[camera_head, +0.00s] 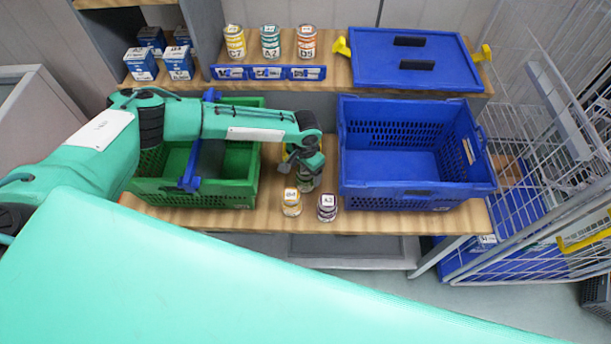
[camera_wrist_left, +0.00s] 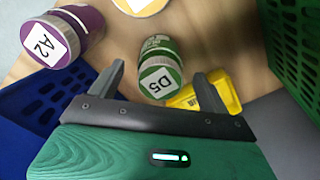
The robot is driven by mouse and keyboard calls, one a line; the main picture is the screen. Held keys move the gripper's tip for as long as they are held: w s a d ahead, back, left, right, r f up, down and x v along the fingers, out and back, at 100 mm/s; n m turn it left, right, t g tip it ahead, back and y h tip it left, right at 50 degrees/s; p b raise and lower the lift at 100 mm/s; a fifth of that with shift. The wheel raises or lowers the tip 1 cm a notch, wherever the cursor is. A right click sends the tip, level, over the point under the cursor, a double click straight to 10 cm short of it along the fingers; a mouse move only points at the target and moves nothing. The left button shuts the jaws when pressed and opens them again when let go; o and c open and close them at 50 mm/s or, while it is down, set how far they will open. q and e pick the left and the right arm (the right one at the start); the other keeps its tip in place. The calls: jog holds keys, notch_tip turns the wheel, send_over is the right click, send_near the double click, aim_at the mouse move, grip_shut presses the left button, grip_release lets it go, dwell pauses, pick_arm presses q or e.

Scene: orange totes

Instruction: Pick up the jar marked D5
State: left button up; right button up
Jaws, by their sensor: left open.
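The jar marked D5 shows in the left wrist view (camera_wrist_left: 158,70), with a green band and a white D5 label on its lid. My left gripper (camera_wrist_left: 160,84) is open, with one finger on each side of this jar in the picture. I cannot tell whether the fingers touch it. In the head view my left gripper (camera_head: 304,160) points down over the strip between the two crates and partly hides a jar (camera_head: 306,184) below it. My right gripper is not in view.
A purple A2 jar (camera_head: 327,207) and a yellowish jar (camera_head: 291,203) stand at the table's front. The green crate (camera_head: 240,190) is on the left, the blue crate (camera_head: 415,190) on the right. A yellow object (camera_wrist_left: 220,90) lies by the gripper. Several jars stand on the back shelf.

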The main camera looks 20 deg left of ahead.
pick_arm(q)
jog(key=shift+f, duration=1.4)
jog(key=shift+w, duration=0.1)
jog(key=c, duration=1.3)
jog(key=shift+r, duration=0.2)
